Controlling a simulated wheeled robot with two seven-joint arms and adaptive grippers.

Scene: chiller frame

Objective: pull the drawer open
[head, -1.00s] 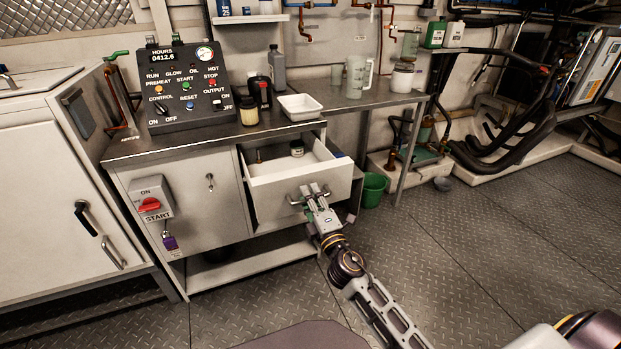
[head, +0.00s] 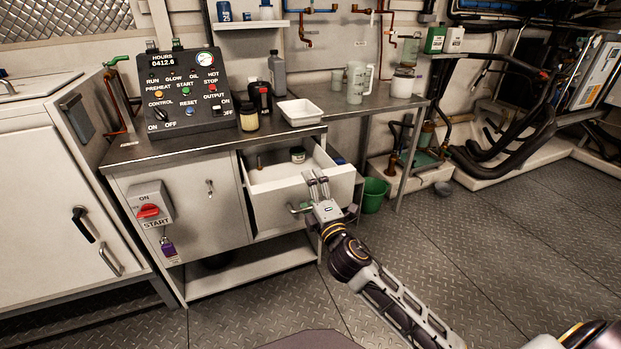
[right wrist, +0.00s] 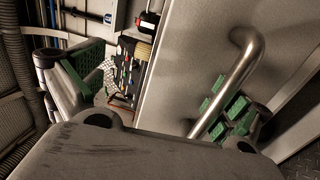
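The white drawer (head: 275,206) under the bench stands pulled out, with its inside showing from above. Its metal bar handle (head: 293,209) is on the front panel, partly hidden behind my right gripper. My right gripper (head: 318,178) is in front of the drawer panel, its fingertips pointing up above the handle's level. In the right wrist view its two fingers are wide apart, and the handle (right wrist: 243,75) runs down close by the right-hand finger. I cannot tell whether they touch. My left gripper is not in view.
A dark-lidded jar (head: 298,155) and a small brown item (head: 259,163) are in the drawer. A white tray (head: 300,112) sits on the bench above. A green bucket (head: 374,195) stands right of the drawer. The floor in front is clear.

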